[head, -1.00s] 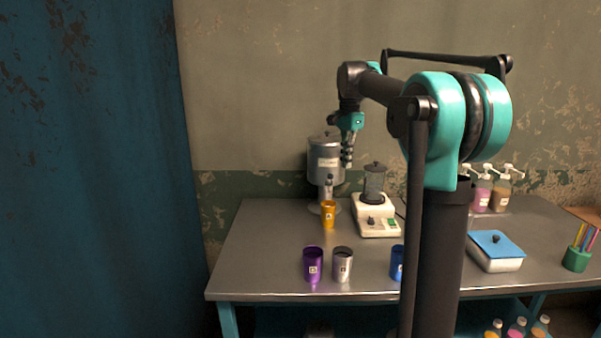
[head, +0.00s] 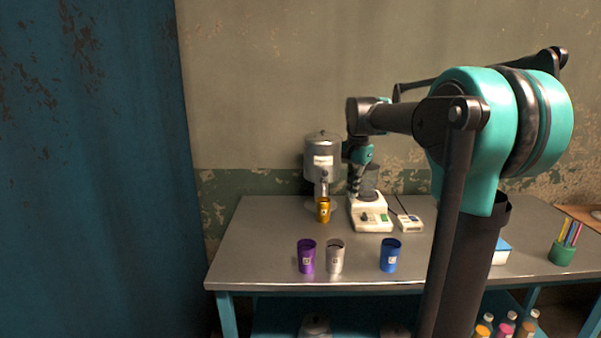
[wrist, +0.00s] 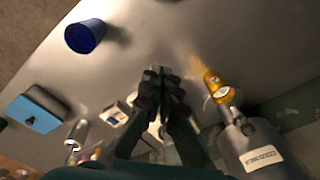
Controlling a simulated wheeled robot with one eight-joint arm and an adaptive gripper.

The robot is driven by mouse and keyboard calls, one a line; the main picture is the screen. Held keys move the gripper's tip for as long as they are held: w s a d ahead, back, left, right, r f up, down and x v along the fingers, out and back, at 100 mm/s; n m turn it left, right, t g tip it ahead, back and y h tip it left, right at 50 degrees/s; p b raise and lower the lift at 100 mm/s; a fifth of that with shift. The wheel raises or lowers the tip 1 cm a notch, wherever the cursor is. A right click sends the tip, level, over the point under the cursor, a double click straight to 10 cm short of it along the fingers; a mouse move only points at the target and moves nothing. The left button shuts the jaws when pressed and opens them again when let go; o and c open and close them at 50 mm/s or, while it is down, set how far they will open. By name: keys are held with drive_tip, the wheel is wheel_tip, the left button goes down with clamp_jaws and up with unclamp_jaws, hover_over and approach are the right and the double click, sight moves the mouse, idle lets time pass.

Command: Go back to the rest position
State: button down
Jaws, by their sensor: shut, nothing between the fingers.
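My gripper (head: 353,187) hangs above the back of the metal table (head: 270,240), in front of the blender machine (head: 370,215) and to the right of the grey dispenser (head: 322,160). In the wrist view my gripper (wrist: 160,75) has its fingers together with nothing between them. An orange cup (head: 323,210) stands under the dispenser's tap; it also shows in the wrist view (wrist: 216,86). My arm hides part of the table's right side.
A purple cup (head: 306,256), a silver cup (head: 335,256) and a blue cup (head: 389,255) stand along the front. A small white device (head: 409,223) sits beside the blender. A green pen holder (head: 562,254) is at the right. The front left tabletop is clear.

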drive_tip(key=s+d+f+n+t, duration=0.2)
drive_tip(key=s+f+n, duration=0.7)
drive_tip(key=s+f, duration=1.6)
drive_tip(key=shift+s+d+f+t, duration=0.2)
drive_tip(key=shift+s+d+t, duration=0.2)
drive_tip(key=shift+t, duration=0.2)
